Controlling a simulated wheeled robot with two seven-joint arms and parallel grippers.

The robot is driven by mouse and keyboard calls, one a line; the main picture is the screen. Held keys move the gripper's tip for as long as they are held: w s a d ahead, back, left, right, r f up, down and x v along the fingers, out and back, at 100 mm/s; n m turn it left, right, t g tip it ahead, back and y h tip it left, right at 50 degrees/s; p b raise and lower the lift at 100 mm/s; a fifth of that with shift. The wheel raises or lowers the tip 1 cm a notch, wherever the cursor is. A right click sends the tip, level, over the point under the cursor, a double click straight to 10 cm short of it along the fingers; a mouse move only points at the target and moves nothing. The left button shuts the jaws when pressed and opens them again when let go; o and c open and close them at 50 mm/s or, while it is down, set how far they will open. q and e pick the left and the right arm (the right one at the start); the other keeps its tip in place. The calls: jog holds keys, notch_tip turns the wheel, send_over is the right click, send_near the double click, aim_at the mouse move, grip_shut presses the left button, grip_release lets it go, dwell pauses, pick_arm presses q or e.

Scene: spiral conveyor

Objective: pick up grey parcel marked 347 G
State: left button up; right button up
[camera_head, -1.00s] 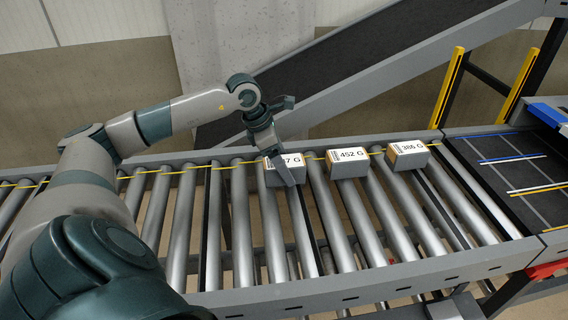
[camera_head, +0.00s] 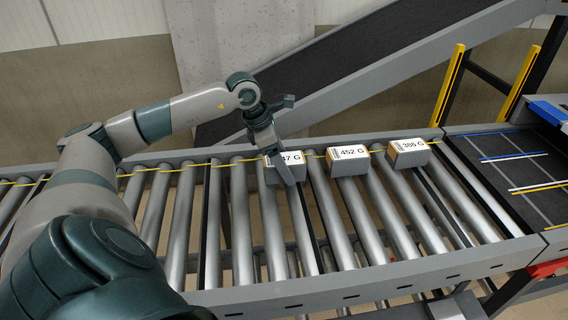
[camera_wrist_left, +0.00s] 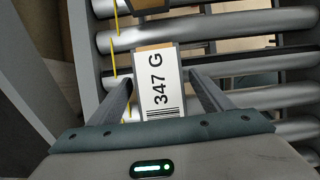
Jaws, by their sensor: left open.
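The grey parcel marked 347 G (camera_head: 297,168) sits on the conveyor rollers, the leftmost of three parcels. My left gripper (camera_head: 285,180) is over it, and one finger hides part of its label in the head view. In the left wrist view the parcel's white label (camera_wrist_left: 158,85) reads 347 G with a barcode. The open fingers of my left gripper (camera_wrist_left: 160,88) stand on either side of the parcel, with a gap visible on each side. My right gripper is not in view.
A parcel marked 452 G (camera_head: 348,162) and one marked 386 G (camera_head: 408,153) stand to the right on the rollers. The grey conveyor side rail (camera_head: 370,284) runs along the front. A sloped belt (camera_head: 350,55) rises behind. Rollers to the left are clear.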

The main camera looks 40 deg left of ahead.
pick_arm(q)
jog(key=shift+c, duration=0.6)
jog(key=c, duration=1.3)
jog(key=shift+r, duration=0.15)
